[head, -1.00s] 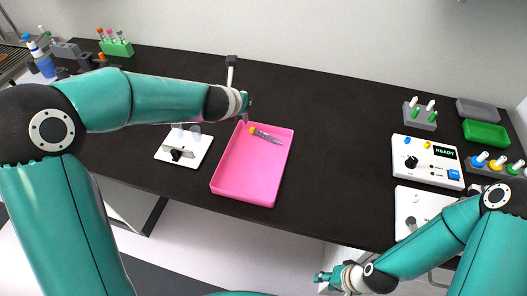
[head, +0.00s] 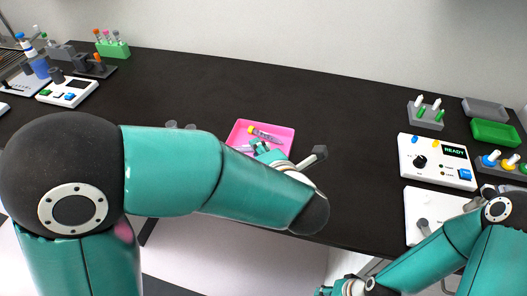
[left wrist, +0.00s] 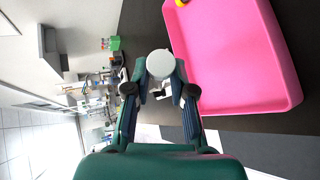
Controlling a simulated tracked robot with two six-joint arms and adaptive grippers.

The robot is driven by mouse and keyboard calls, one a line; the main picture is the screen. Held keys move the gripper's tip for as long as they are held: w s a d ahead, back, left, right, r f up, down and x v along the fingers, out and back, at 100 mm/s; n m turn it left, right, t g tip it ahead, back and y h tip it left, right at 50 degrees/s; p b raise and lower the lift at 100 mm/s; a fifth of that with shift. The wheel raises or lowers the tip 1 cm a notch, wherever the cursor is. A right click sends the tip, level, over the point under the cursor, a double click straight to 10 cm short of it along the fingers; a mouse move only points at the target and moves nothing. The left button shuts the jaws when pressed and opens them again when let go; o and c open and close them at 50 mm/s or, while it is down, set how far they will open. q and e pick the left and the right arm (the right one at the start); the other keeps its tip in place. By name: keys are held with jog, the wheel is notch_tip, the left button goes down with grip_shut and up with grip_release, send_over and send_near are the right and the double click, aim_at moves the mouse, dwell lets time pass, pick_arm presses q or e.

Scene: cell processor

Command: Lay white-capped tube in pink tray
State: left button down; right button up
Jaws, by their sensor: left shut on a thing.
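The pink tray (head: 238,130) lies on the dark bench, partly hidden behind my left arm in the head view. It also fills the right of the left wrist view (left wrist: 232,62). My left gripper (head: 263,148) is at the tray in the head view, partly covered by my arm. In the left wrist view my left gripper (left wrist: 161,75) is shut on the white-capped tube, whose round white cap (left wrist: 160,63) faces the camera beside the tray wall. The tube's body is hidden. My right gripper (head: 326,291) is at the bottom edge, its fingers unclear.
A white device reading READY (head: 437,162) and a white plate (head: 428,212) stand at right. Racks hold tubes at back right (head: 426,115) and back left (head: 112,44). The back middle of the bench is clear.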

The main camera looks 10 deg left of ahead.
pick_arm(q)
notch_tip(320, 180, down, 8)
jog(key=b, duration=0.5)
jog(key=shift+r+b, duration=0.15)
jog(key=shift+b, duration=0.2)
jog(key=shift+f+b, duration=0.8)
jog(key=c, duration=0.9)
grip_release()
jog(key=shift+r, duration=0.1)
jog(key=v, duration=1.1)
jog(key=shift+s+d+r, duration=0.1)
jog(key=shift+s+d, duration=0.15)
jog(key=shift+s, duration=0.05)
